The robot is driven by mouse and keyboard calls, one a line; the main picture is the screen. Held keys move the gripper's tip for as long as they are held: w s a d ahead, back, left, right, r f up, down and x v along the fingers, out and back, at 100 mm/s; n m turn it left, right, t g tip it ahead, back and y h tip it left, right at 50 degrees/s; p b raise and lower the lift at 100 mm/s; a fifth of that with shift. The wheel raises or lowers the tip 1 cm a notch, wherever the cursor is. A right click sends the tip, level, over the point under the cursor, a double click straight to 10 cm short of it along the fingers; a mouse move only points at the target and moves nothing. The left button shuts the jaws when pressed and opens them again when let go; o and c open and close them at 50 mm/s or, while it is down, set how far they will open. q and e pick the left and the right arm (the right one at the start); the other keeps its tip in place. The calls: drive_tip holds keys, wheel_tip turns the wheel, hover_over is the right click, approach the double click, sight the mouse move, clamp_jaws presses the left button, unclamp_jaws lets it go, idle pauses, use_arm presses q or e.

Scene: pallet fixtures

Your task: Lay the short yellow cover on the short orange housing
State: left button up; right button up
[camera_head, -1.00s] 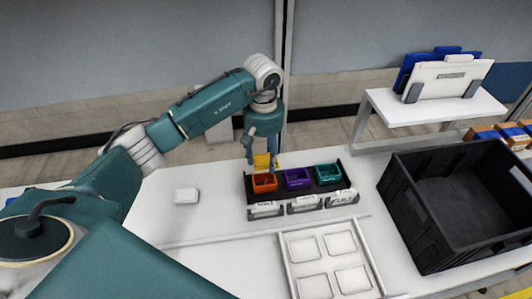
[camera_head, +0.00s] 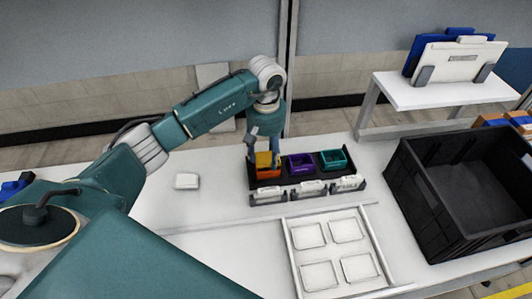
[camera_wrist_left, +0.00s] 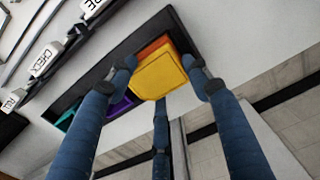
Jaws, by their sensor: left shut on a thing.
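My left gripper (camera_head: 263,162) is shut on the yellow cover (camera_wrist_left: 158,76), with one finger on each side of it in the left wrist view. In the head view the yellow cover (camera_head: 264,158) is over the back part of the orange housing (camera_head: 267,173), in the left place of the black tray. In the left wrist view a strip of the orange housing (camera_wrist_left: 155,46) shows beyond the cover's edge. The cover hides the rest. I cannot tell whether cover and housing touch. My right gripper is out of view.
The black tray (camera_head: 283,184) also holds a purple housing (camera_head: 300,163) and a teal housing (camera_head: 333,159), with white labels along its front. A small white block (camera_head: 187,181) lies left.

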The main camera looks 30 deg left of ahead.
sight(266, 157)
use_arm(q)
drive_tip(key=shift+b, duration=0.3)
idle(0.5)
idle(0.7)
idle(0.4)
drive_tip(key=shift+f+b, duration=0.7)
drive_tip(key=shift+b, duration=0.35)
idle(0.3)
drive_tip(key=o, duration=1)
drive_tip(key=shift+r, duration=0.15)
wheel_tip(266, 157, up, 12)
drive_tip(key=shift+f, duration=0.15)
